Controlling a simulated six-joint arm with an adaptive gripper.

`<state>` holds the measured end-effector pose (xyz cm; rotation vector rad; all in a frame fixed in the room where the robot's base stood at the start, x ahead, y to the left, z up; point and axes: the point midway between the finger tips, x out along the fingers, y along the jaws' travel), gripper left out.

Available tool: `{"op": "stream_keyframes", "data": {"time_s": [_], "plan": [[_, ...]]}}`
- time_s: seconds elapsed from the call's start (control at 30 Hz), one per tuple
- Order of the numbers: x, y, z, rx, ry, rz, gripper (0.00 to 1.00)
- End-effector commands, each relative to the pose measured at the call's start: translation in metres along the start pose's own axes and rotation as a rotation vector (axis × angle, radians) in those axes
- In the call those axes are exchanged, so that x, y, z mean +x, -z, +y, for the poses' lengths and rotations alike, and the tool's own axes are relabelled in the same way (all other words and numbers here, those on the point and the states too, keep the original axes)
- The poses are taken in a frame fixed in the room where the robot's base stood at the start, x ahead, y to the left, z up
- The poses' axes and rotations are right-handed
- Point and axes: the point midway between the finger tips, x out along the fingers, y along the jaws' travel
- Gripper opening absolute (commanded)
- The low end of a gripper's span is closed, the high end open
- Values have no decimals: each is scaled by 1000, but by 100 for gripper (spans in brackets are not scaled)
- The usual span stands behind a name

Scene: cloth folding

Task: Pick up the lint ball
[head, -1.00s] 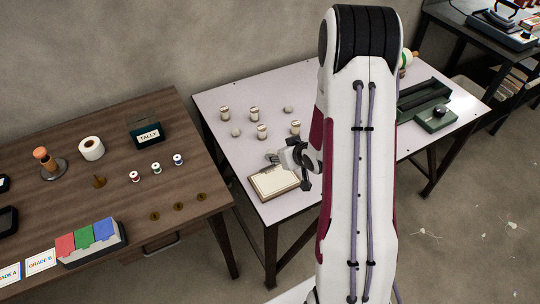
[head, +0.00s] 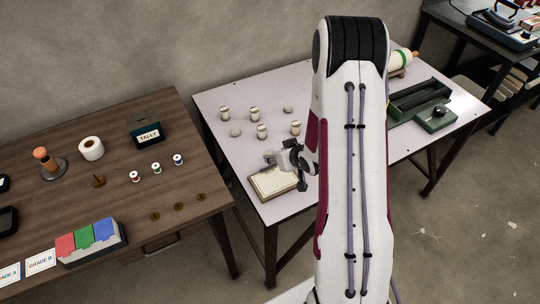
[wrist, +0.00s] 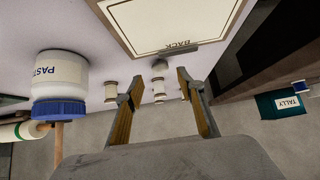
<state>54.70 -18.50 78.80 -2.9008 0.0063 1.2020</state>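My gripper (head: 270,157) is over the table's near left part, close to the framed board. Its fingers (wrist: 157,84) are apart with nothing between them.
A framed board (head: 273,183) marked BACK lies below my gripper. A paste jar (wrist: 60,80) with a blue lid shows in the wrist view. A green tray (head: 420,100) is at the right, and a brown table (head: 110,205) at the left.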

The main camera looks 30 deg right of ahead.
Motion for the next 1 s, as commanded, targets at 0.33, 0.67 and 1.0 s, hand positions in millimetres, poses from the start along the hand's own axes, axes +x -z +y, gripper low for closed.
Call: {"op": "stream_keyframes", "data": {"time_s": [0.33,0.67,1.0], "plan": [[1,0,0,0,0,0,39],[18,-1,0,0,0,-1,39],[48,0,0,0,-1,1,39]]}}
